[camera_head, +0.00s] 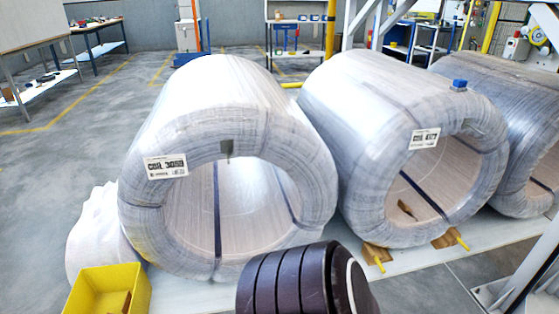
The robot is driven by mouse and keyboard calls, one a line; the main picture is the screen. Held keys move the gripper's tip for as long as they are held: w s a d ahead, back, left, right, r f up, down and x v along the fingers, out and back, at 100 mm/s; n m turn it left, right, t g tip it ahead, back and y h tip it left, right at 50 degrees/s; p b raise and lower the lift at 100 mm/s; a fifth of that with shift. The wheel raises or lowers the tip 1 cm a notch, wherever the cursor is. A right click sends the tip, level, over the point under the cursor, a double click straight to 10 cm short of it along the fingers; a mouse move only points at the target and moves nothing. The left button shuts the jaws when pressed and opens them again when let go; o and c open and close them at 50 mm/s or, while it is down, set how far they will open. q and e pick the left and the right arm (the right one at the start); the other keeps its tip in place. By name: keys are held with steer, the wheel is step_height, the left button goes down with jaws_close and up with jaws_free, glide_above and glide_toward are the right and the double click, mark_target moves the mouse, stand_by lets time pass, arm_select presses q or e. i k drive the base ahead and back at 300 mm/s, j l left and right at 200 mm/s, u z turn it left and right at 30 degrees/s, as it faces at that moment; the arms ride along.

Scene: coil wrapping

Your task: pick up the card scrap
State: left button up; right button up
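A small brown piece that looks like the card scrap (407,208) lies inside the bore of the middle wrapped coil (345,85), on the lower inner wall. Nothing of mine touches it. A small grey-brown flap (226,148) sits on the front upper rim of the left wrapped coil (215,85); I cannot tell what it is. A dark ribbed part, apparently of my own arm, shows at the bottom centre. Neither gripper is in view.
A yellow bin (90,290) with brown pieces stands at the bottom left, beside a white wrapped bundle (95,235). Brown wedges with yellow handles (376,258) lie under the middle coil. A third coil (500,80) stands right.

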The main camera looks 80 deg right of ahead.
mark_target(404, 208)
steer(key=z, duration=3.55)
